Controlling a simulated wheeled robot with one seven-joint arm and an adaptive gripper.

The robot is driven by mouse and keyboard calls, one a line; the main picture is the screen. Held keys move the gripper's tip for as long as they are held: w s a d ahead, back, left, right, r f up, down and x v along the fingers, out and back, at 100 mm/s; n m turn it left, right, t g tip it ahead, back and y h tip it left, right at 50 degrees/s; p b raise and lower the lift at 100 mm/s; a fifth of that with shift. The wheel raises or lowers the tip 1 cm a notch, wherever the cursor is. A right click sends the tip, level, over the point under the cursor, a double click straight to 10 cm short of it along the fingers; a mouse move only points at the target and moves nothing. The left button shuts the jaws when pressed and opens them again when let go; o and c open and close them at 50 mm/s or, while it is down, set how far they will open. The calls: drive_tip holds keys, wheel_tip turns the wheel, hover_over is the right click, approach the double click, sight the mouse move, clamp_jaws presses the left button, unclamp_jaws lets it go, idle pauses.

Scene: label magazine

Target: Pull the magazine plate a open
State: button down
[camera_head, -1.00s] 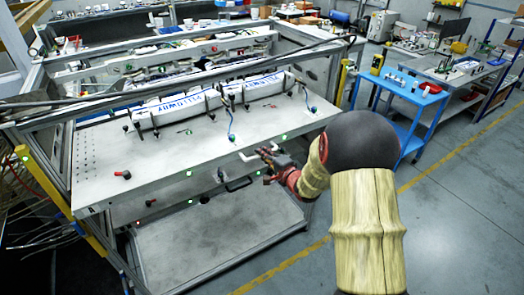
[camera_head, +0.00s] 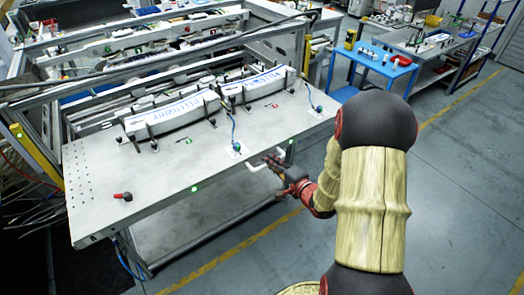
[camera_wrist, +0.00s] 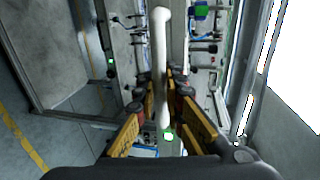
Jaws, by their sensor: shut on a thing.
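The magazine plate a (camera_head: 105,185) is a wide grey metal plate sticking out of the front of the machine frame. Two long white label holders (camera_head: 172,117) with blue lettering stand along its back part. A white handle (camera_head: 256,166) sits at its front edge. My gripper (camera_head: 272,160) is shut on this handle. In the wrist view the handle (camera_wrist: 162,45) runs upright between the fingers of my gripper (camera_wrist: 166,105). The fingers hide part of the handle.
A metal beam (camera_head: 150,66) crosses above the back of the plate. A red-handled knob (camera_head: 123,196) is at the plate's front left. A blue trolley (camera_head: 372,66) stands at the back right. Grey floor (camera_head: 460,190) is clear to the right.

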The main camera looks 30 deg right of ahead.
drive_tip(key=shift+s+f+p, duration=0.15)
drive_tip(key=shift+s+p, duration=0.25)
drive_tip(key=shift+s, duration=1.85)
drive_tip(key=c, duration=1.9)
unclamp_jaws()
drive_tip(key=shift+w, duration=0.1)
drive_tip(key=shift+d, duration=0.1)
drive_tip(key=v, duration=1.2)
